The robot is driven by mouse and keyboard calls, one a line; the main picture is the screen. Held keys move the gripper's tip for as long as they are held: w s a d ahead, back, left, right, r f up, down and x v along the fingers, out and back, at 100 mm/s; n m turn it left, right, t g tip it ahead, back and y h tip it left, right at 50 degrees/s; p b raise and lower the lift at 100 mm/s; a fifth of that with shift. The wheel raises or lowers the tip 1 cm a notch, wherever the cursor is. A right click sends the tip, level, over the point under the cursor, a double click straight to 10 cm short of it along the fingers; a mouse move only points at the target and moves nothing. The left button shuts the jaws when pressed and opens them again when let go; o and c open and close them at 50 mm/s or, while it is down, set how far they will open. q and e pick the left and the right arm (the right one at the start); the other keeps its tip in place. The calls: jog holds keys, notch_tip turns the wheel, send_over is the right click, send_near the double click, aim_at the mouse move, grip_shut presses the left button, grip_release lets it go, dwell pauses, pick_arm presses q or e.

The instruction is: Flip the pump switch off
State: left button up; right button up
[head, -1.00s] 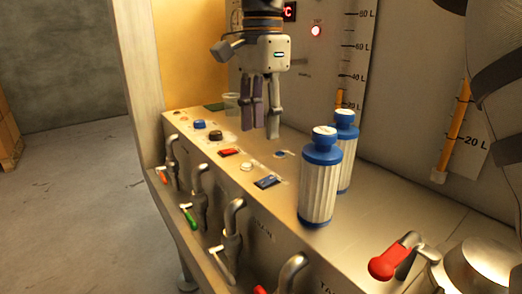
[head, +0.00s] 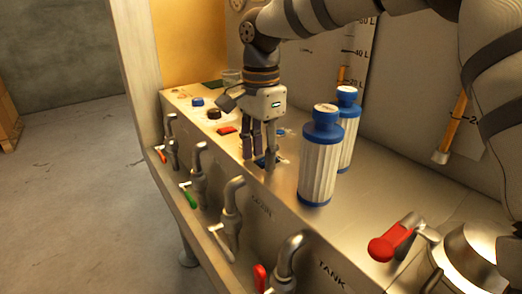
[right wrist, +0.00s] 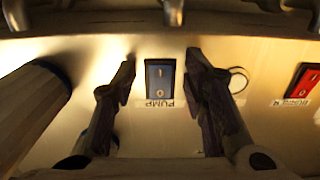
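The pump switch (right wrist: 161,78) is a blue rocker with the upside-down label PUMP beside it in the right wrist view. Marks I and O show on its face. My right gripper (head: 258,160) points down over it in the head view and partly hides it. In the right wrist view my two fingers (right wrist: 160,75) are apart, one on each side of the switch, with nothing between them but the switch below. I cannot tell whether a fingertip touches the panel. My left gripper is not in view.
Two blue-capped ribbed white bottles (head: 318,160) (head: 348,125) stand close to the right of my gripper. Taps (head: 230,220) line the front edge. A red-handled lever (head: 390,243) is at lower right.

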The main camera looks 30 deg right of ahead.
grip_shut()
jog(key=shift+d+r+y+p, duration=0.25)
jog(key=shift+r+y+p, duration=0.1)
jog(key=shift+y, duration=0.45)
jog(key=shift+d+f+y, duration=0.15)
jog(key=shift+f+y, duration=0.05)
jog(key=shift+y, duration=0.5)
grip_release()
